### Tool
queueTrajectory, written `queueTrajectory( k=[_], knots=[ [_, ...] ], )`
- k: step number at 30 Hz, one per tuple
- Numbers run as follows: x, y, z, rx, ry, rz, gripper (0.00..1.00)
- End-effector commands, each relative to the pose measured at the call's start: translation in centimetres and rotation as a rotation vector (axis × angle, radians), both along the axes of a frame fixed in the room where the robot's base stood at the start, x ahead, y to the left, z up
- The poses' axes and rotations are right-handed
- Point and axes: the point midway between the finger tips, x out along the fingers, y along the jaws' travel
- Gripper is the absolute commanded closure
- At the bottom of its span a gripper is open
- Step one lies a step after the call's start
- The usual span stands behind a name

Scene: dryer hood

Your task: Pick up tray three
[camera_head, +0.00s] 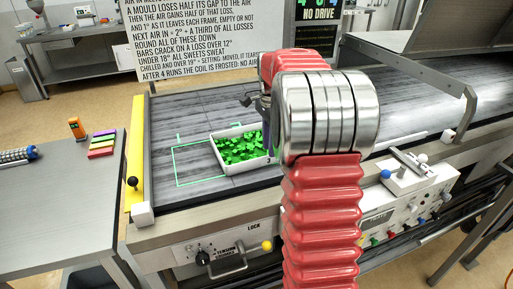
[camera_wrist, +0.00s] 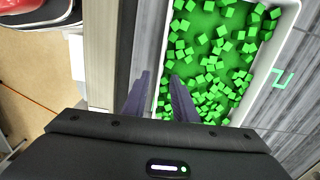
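A white tray (camera_head: 250,164) full of green cubes sits on the dark grey belt, partly over a green outlined rectangle. A small dark mark on its front wall looks like a 3. The tray also fills the upper right of the wrist view, with its white rim (camera_wrist: 271,62) showing. My gripper (camera_wrist: 161,95) is open at the tray's near wall. One purple finger is outside the wall and the other is over the cubes inside. In the head view my gripper (camera_head: 265,138) is at the tray's right end, mostly hidden behind my red arm.
A yellow bar (camera_head: 136,150) runs along the belt's left end. A sign board (camera_head: 200,35) stands behind the belt. A metal hood (camera_head: 440,28) is at the right. A side table (camera_head: 60,205) at the left holds an orange device (camera_head: 77,128) and coloured blocks (camera_head: 102,144).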

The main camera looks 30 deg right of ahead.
Motion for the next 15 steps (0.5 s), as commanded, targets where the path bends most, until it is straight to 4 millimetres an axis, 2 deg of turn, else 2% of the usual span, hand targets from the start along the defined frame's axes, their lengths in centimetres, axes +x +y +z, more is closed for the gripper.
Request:
queueTrajectory(
  k=[10, 15],
  knots=[
    [0.0, 0.2, -4.1, 0.002, 0.003, 0.0, 0.74],
    [0.0, 0.2, -5.1, 0.001, 0.002, 0.0, 0.74]
  ],
)
